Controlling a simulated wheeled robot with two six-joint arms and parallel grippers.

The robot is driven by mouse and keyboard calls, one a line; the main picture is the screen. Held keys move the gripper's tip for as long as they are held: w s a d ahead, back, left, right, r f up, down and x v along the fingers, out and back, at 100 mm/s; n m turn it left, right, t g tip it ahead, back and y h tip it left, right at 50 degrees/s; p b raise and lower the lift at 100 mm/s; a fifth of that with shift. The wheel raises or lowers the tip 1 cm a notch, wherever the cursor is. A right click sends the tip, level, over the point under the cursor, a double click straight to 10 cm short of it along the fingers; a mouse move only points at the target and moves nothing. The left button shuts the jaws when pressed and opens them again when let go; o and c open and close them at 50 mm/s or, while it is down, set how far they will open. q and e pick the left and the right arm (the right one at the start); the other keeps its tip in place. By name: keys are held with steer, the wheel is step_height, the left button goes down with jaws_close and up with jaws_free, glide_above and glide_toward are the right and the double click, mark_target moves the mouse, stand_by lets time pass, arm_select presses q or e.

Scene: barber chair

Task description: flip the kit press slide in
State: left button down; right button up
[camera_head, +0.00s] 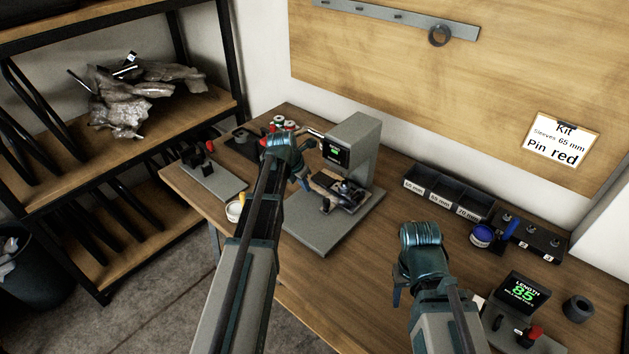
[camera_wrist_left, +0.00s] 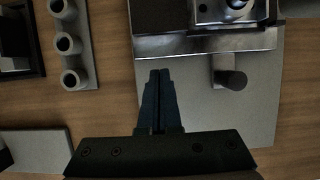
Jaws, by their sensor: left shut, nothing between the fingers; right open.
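The grey press (camera_head: 360,140) stands on the bench with a small lit display on its head. Its slide (camera_head: 325,184) sits low at the front, above the grey base plate (camera_head: 305,235), carrying a dark metal fixture. In the left wrist view, the slide's metal front edge (camera_wrist_left: 205,45) lies just beyond my left fingertips, and a dark round knob (camera_wrist_left: 232,80) projects from it to the right. My left gripper (camera_head: 304,184) is shut and empty, left of the slide; its fingertips (camera_wrist_left: 160,75) show over the base plate. Contact cannot be told. My right gripper (camera_head: 396,298) is open over the bench.
A card (camera_head: 562,140) says sleeves 65 mm, pin red. A fixture plate (camera_head: 210,180) lies to the left.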

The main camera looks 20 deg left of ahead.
arm_select(q)
steer(key=p+v, duration=0.7)
steer(key=v, duration=0.2)
steer(key=shift+r, duration=0.35)
steer(key=s+d+m+g+y, duration=0.1)
steer(key=s+d+m+g, duration=0.1)
steer(key=s+d+m, duration=0.9)
steer(key=s+d+f+m+g+y, duration=0.1)
steer(key=s+d+m, duration=1.1)
steer(key=m, duration=1.2)
steer(key=shift+s+d+f+m+g+y, duration=0.25)
steer(key=shift+d+m+g+y, duration=0.15)
steer(key=shift+d+g, duration=0.5)
steer(key=shift+d, duration=0.15)
